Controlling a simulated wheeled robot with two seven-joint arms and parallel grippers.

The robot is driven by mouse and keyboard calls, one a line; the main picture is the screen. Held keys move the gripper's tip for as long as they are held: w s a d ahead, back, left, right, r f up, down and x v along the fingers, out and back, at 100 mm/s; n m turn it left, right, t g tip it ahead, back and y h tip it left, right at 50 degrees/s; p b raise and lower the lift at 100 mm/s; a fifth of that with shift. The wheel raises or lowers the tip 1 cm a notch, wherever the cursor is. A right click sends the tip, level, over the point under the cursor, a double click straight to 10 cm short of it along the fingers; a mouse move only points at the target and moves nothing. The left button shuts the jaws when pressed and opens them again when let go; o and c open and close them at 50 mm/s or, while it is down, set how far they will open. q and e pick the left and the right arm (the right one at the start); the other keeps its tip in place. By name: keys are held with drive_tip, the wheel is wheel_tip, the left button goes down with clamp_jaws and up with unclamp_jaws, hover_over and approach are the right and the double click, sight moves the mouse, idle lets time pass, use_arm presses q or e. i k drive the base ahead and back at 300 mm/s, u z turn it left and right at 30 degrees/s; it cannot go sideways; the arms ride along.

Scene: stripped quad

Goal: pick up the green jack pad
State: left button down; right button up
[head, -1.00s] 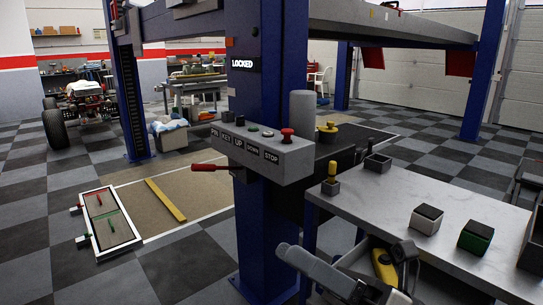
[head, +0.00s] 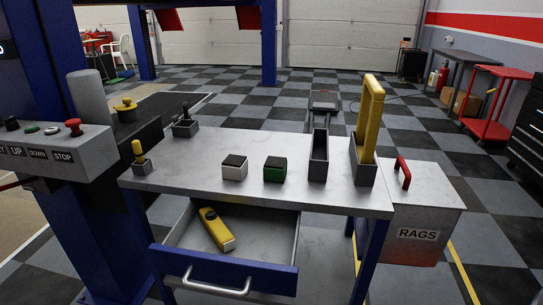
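The green jack pad (head: 275,172) is a small green block with a dark top.
The bench's drawer (head: 225,272) is pulled open with a yellow tool (head: 216,229) inside. Right of the pad stand a tall dark holder (head: 318,157) and another with a yellow handle (head: 369,115). A rags bin (head: 420,215) stands right of the bench. The lift control box (head: 60,148) is at left.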

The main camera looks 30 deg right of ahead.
sight(275, 169)
drive_tip(key=z, duration=0.55)
